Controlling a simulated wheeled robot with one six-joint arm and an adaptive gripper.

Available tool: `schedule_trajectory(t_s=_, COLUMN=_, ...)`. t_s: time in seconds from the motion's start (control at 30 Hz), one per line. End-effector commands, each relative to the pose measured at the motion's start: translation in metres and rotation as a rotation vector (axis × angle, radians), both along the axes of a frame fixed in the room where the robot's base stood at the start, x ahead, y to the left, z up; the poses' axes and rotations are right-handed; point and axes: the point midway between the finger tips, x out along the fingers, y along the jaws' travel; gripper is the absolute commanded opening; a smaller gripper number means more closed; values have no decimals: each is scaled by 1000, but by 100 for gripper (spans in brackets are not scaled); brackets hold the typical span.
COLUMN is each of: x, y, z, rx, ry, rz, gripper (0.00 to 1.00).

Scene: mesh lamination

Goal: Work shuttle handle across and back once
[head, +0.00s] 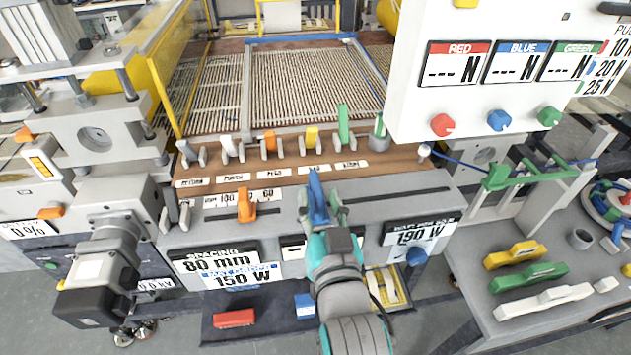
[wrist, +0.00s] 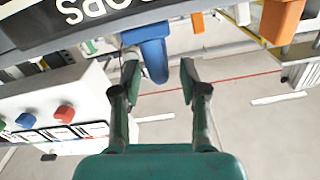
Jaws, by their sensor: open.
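A blue upright handle (head: 317,197) stands at the slot along the machine's front ledge, near the middle; its own name label cannot be read. My gripper (head: 322,212) is at this handle, its fingers apart. In the wrist view the blue handle (wrist: 152,52) reaches down between the open fingertips (wrist: 160,78), closer to the left finger; I cannot tell whether it touches. An orange handle (head: 246,206) sits further left on the same ledge and also shows at the top right of the wrist view (wrist: 284,18).
A row of levers, including an orange (head: 269,143) and a green one (head: 343,124), stands behind the ledge. A white panel with knobs (head: 500,75) overhangs the right side. Coloured tools lie on a grey table (head: 470,310) at the right. The ledge (head: 410,205) right of my gripper looks clear.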

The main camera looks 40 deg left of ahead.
Motion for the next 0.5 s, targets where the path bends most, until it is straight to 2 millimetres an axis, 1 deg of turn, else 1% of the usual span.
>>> schedule_trajectory(t_s=0.03, x=6, y=7, z=1, rx=1, ry=-1, rz=0, gripper=43)
schedule_trajectory(t_s=0.2, x=22, y=26, z=0, rx=0, ry=0, rz=0, gripper=43)
schedule_trajectory(t_s=0.33, x=30, y=35, z=0, rx=0, ry=0, rz=0, gripper=43)
schedule_trajectory(t_s=0.5, x=34, y=40, z=0, rx=0, ry=0, rz=0, gripper=43)
